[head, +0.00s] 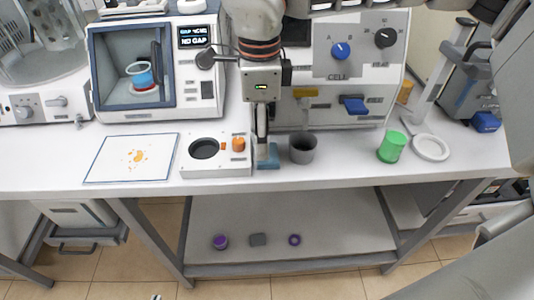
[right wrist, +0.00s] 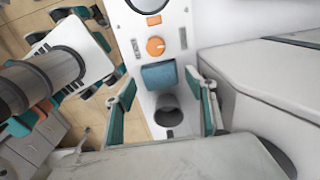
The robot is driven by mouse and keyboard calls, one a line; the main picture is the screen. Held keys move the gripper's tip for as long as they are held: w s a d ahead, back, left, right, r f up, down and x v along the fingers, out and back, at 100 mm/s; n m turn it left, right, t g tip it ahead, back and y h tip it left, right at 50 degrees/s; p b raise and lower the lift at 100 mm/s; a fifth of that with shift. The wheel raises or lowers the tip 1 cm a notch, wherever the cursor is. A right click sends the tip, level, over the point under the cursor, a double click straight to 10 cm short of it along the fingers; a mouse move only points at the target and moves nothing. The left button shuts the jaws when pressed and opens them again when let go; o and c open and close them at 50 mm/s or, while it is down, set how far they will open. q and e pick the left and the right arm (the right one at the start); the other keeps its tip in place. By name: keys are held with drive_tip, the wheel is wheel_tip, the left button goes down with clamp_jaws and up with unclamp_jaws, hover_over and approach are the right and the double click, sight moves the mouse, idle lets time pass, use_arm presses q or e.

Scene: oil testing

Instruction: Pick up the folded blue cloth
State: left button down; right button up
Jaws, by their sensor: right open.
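The folded blue cloth (head: 268,162) lies near the front edge of the white bench, between the white panel with the orange knob and a grey cup. In the right wrist view the cloth (right wrist: 158,75) shows between the two spread fingertips. My right gripper (head: 262,148) points down at the cloth in the head view and hides part of it. The right gripper (right wrist: 161,82) is open and empty in the wrist view. I cannot tell whether the fingers touch the cloth. My left gripper is not in view.
The grey cup (head: 302,148) stands close to the right of the cloth. The white panel (head: 214,172) with its round opening is close to the left. A green cup (head: 391,147) and a white ring (head: 430,148) are further right. Equipment stands behind.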

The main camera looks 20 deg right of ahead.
wheel_tip(320, 180, down, 5)
drive_tip(key=shift+r, duration=0.2)
drive_tip(key=c, duration=0.6)
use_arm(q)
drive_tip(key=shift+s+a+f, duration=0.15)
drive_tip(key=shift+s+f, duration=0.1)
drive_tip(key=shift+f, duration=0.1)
use_arm(e)
drive_tip(key=shift+r, duration=0.1)
